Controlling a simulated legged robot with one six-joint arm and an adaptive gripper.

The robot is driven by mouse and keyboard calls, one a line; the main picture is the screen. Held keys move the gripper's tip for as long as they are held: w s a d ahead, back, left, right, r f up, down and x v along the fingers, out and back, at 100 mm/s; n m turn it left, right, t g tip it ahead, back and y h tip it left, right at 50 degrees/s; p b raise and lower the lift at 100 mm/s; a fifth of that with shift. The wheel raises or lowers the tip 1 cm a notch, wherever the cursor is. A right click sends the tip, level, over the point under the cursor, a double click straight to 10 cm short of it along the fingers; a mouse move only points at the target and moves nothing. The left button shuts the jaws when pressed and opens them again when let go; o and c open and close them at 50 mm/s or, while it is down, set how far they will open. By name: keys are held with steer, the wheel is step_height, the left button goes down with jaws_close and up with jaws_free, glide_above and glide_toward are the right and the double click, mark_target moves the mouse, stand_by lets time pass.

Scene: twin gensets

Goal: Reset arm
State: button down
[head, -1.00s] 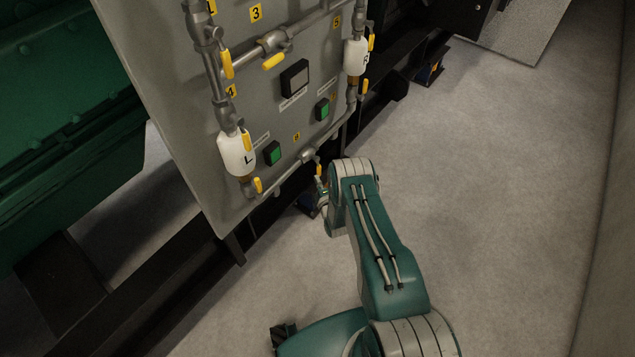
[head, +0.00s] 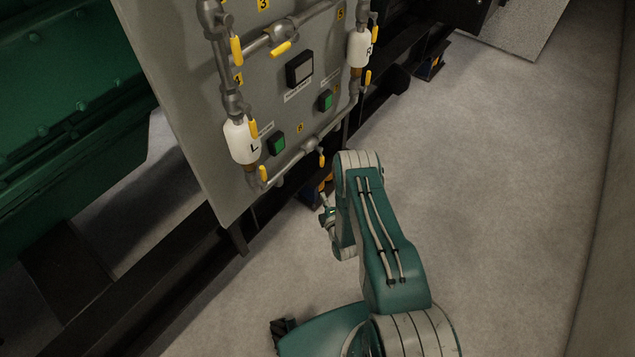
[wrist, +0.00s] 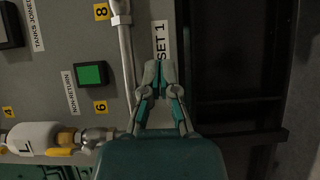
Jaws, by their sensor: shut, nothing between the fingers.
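My arm (head: 385,245) is bent up from my body at the lower middle of the head view, in front of and right of the grey panel. My gripper shows in the wrist view (wrist: 160,80), its two fingertips together and nothing between them. It is in front of the panel's lower edge, beside a grey pipe and the "SET 1" label (wrist: 160,42). I cannot tell how far it is from the panel. In the head view my arm's end is mostly hidden behind the upper link.
The grey panel (head: 190,110) carries pipes, yellow-handled valves, white L (head: 241,142) and R (head: 359,48) tanks, and green buttons (head: 277,144). A dark rail (head: 170,265) runs along its base. A green machine (head: 60,90) stands at left. The floor at right (head: 510,190) is clear.

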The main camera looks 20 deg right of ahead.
steer(key=w+r+m+g, duration=0.1)
steer(key=w+r+m, duration=0.1)
steer(key=w+r, duration=0.5)
steer(key=w+r+m+g, duration=0.2)
steer(key=w+r, duration=0.1)
steer(key=r, duration=0.8)
steer(key=s+r+m+g+h, duration=0.1)
steer(key=s+r+m, duration=0.1)
steer(key=r, duration=0.7)
steer(key=s+r+m+g, duration=0.1)
steer(key=r+m+g, duration=0.1)
steer(key=r, duration=0.8)
steer(key=s+a+r+m+g, duration=0.3)
steer(key=s+r+m, duration=0.2)
steer(key=s+r, duration=0.95)
steer(key=s+a+m+g, duration=0.1)
steer(key=s+m, duration=0.1)
steer(key=s, duration=0.9)
steer(key=s+a+r+m+g, duration=0.1)
steer(key=s+m+g, duration=0.1)
steer(key=s, duration=0.9)
steer(key=shift+s+r+m, duration=0.2)
steer(key=shift+s+m, duration=0.15)
steer(key=shift+m, duration=0.25)
